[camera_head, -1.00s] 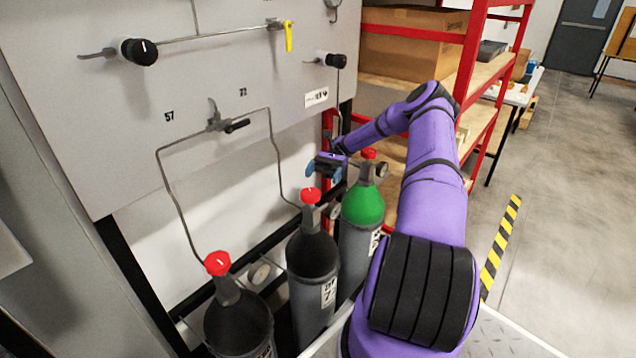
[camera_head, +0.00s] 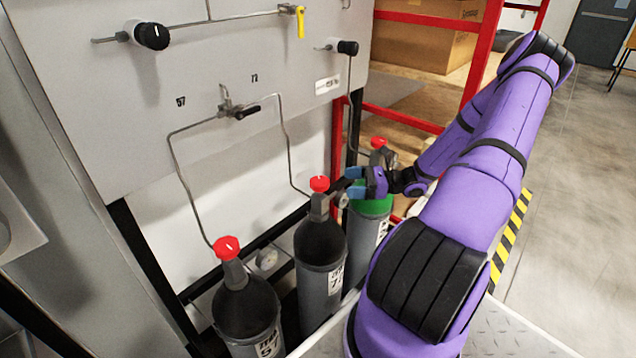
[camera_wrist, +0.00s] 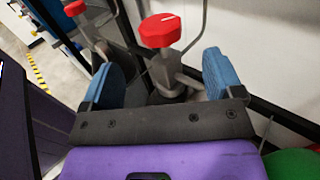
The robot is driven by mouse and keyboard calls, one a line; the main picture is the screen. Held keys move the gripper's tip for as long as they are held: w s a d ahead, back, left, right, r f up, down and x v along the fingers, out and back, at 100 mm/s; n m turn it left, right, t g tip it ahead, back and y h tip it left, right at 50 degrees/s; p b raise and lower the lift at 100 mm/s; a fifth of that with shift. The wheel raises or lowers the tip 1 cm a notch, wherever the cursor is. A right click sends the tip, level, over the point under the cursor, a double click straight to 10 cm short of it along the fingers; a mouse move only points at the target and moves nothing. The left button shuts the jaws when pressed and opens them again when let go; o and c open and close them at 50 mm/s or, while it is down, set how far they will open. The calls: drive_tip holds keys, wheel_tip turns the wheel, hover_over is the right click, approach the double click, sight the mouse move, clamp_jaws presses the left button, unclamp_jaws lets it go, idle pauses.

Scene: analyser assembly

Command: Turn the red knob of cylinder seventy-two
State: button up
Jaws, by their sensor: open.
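The middle grey cylinder (camera_head: 321,258) stands upright with a dark shoulder; its label appears to start with 7, under the panel mark 72. Its red knob (camera_head: 319,184) sits on top of the valve. My gripper (camera_head: 350,183) is just right of this knob, with its blue fingers pointing at it. In the wrist view the red knob (camera_wrist: 160,31) is ahead, between the lines of the two fingers and beyond their tips. My gripper (camera_wrist: 160,62) is open and empty there, apart from the knob.
A left cylinder (camera_head: 246,309) with a red knob (camera_head: 227,247) stands nearby. A green-shouldered cylinder (camera_head: 372,207) stands right, partly behind my gripper. Thin metal pipes (camera_head: 289,140) run down from the grey panel (camera_head: 200,75). A red shelf frame (camera_head: 404,119) stands behind.

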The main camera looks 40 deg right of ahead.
sight(318, 180)
drive_tip(key=x, duration=1)
drive_tip(key=c, duration=0.9)
